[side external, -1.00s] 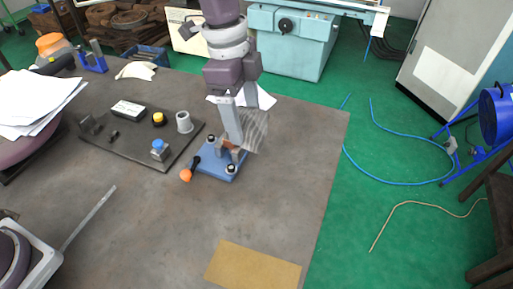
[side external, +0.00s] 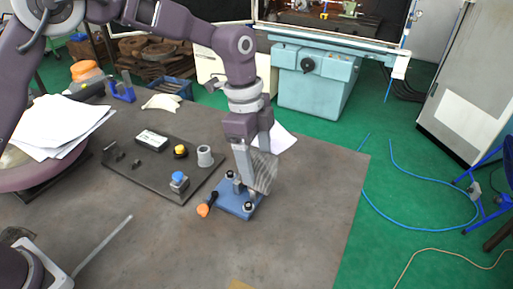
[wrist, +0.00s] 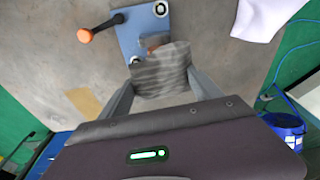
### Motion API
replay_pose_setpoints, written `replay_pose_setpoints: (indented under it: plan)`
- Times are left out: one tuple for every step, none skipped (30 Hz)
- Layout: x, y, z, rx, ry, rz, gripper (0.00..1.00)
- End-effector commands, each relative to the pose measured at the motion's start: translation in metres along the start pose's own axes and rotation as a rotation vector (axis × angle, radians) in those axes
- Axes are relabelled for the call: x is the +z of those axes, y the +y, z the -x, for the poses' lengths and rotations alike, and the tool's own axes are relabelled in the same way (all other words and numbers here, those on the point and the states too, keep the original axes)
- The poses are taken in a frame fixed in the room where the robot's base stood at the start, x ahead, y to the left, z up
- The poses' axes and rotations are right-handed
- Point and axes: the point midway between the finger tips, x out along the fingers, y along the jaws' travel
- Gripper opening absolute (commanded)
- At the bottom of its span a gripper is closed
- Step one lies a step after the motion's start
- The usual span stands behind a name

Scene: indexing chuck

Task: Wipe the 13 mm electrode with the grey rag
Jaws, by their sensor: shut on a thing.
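My gripper (side external: 254,176) is shut on the grey rag (side external: 265,173), a striped cloth that hangs between and beyond the fingers. In the wrist view the rag (wrist: 162,72) spans the gap between both fingertips. It is over the near end of the blue chuck base (side external: 238,207), which has an orange-knobbed handle (side external: 204,210) on its left. A copper-coloured piece, seemingly the electrode (wrist: 155,40), shows just past the rag's edge in the wrist view. The rag hides part of it, and I cannot tell whether they touch. Its size cannot be read.
Left of the chuck, a dark plate (side external: 140,175) carries a grey cup-like cylinder (side external: 204,156), a blue-topped block (side external: 179,182), a yellow knob (side external: 180,151) and a labelled box (side external: 152,139). White paper (side external: 281,139) lies behind the gripper. The table right of the chuck is clear.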

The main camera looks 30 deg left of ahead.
Motion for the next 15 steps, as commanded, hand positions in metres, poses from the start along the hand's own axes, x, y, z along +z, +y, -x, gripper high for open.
replay_pose_setpoints:
  plan:
    - [0.001, 0.000, -0.005, 0.002, -0.001, 0.000, 0.41]
    - [0.001, 0.001, -0.008, 0.002, -0.001, 0.000, 0.41]
    - [0.002, 0.001, -0.013, 0.003, -0.002, 0.000, 0.41]
    - [0.003, 0.001, -0.019, 0.003, -0.001, 0.000, 0.41]
    - [0.004, 0.001, -0.024, 0.003, -0.002, 0.001, 0.41]
    - [0.008, -0.001, -0.020, 0.000, -0.001, 0.002, 0.36]
    - [0.011, -0.001, -0.021, 0.000, -0.001, 0.003, 0.36]
    - [0.014, -0.001, -0.021, 0.000, -0.001, 0.003, 0.36]
    - [0.018, -0.001, -0.020, 0.000, -0.001, 0.002, 0.36]
    - [0.021, -0.001, -0.020, 0.001, -0.001, 0.003, 0.35]
    - [0.023, -0.002, -0.019, 0.001, -0.001, 0.003, 0.35]
    - [0.027, -0.002, -0.019, 0.001, -0.001, 0.003, 0.35]
    - [0.030, -0.002, -0.018, 0.001, -0.001, 0.003, 0.35]
    - [0.033, -0.002, -0.018, 0.001, -0.001, 0.003, 0.35]
    - [0.036, -0.003, -0.017, 0.001, -0.001, 0.003, 0.35]
